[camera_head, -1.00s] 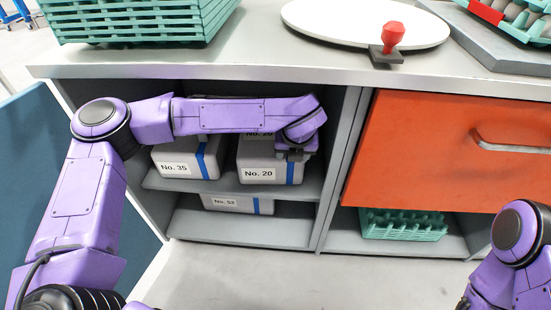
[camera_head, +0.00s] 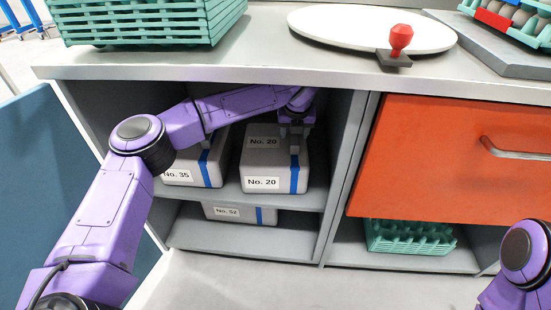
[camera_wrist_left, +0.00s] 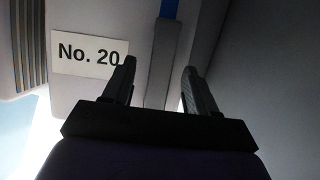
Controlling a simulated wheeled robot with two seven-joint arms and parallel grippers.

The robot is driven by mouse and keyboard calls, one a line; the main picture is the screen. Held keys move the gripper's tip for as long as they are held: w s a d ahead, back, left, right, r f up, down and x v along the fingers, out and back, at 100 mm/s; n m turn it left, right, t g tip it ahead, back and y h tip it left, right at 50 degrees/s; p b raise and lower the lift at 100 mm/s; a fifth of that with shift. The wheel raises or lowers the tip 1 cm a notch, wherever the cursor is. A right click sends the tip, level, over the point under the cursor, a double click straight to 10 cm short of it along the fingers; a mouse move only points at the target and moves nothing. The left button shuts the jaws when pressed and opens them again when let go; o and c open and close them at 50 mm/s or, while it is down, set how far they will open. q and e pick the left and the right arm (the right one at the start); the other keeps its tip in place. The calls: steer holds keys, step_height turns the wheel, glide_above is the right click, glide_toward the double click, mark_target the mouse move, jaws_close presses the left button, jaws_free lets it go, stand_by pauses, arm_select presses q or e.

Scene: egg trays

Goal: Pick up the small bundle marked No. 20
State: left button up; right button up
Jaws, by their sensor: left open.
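The bundle marked No. 20 (camera_head: 273,164) is a grey block with a blue strap and white labels on its top and front. It sits on the upper shelf of the open compartment. My left gripper (camera_head: 293,132) is over its right rear part, near the strap, pointing down. In the left wrist view, the bundle (camera_wrist_left: 85,95) shows its label beside the left finger, and the open, empty gripper (camera_wrist_left: 160,68) has the strap between its fingertips. I cannot tell whether the fingers touch the bundle. My right gripper is out of view.
The No. 35 bundle (camera_head: 188,176) sits just left on the same shelf, partly behind my left arm. The No. 52 bundle (camera_head: 240,213) is on the shelf below. The compartment's right wall (camera_head: 346,165) is close to the gripper. An orange drawer front (camera_head: 430,150) is farther right.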

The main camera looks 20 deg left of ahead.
arm_select(q)
steer(key=shift+c, duration=0.3)
jaws_close()
steer(key=shift+r, duration=0.1)
stand_by(1.0)
